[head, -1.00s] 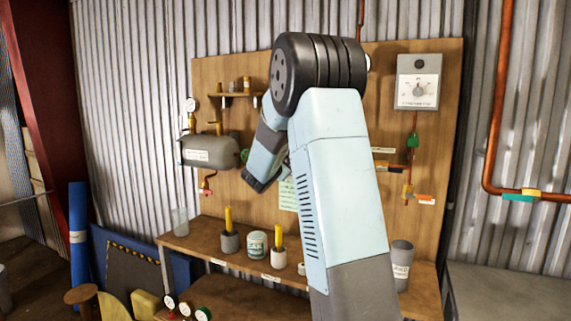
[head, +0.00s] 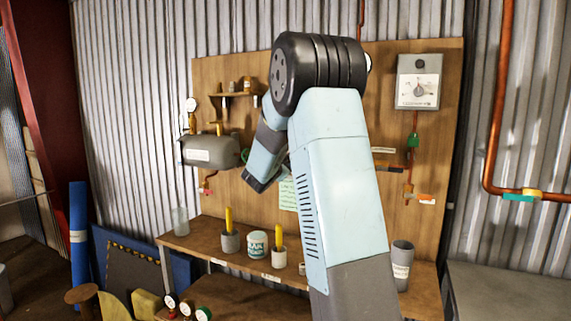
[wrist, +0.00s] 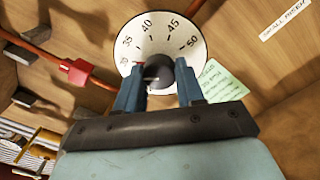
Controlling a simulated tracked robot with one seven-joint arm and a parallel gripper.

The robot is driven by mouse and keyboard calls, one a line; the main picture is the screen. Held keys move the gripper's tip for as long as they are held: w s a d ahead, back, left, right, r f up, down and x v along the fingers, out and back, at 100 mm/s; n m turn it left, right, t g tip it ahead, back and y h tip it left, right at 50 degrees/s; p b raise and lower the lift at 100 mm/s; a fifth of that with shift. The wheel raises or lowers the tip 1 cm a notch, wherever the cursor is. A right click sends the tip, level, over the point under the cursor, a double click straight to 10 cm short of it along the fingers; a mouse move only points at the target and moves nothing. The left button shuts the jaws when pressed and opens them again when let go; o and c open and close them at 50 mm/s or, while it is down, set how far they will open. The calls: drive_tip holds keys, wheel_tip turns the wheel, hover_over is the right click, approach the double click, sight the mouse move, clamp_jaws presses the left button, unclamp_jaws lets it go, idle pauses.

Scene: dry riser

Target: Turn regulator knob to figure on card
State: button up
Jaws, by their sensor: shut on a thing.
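In the wrist view, a round white dial (wrist: 160,28) shows the figures 35, 40, 45 and 50 around a dark regulator knob (wrist: 158,72). My gripper (wrist: 160,80) is at the dial's centre with one finger on each side of the knob, shut on it. The fingers hide part of the dial's lower half, and I cannot make out a clear pointer reading. A pale green card (wrist: 222,83) with small writing is just right of the dial; it also shows in the head view (head: 288,193), where my arm hides the knob and fingertips.
A red fitting (wrist: 76,72) on a pipe lies left of the dial. In the head view, a grey tank (head: 210,151) hangs left on the wooden board and a grey gauge box (head: 418,80) upper right. Cups and a tin (head: 257,243) stand on the bench below.

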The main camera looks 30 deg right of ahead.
idle(0.3)
drive_tip(key=o, duration=1)
drive_tip(key=shift+o, duration=0.2)
drive_tip(key=v, duration=1.4)
drive_tip(key=shift+d+f, duration=0.1)
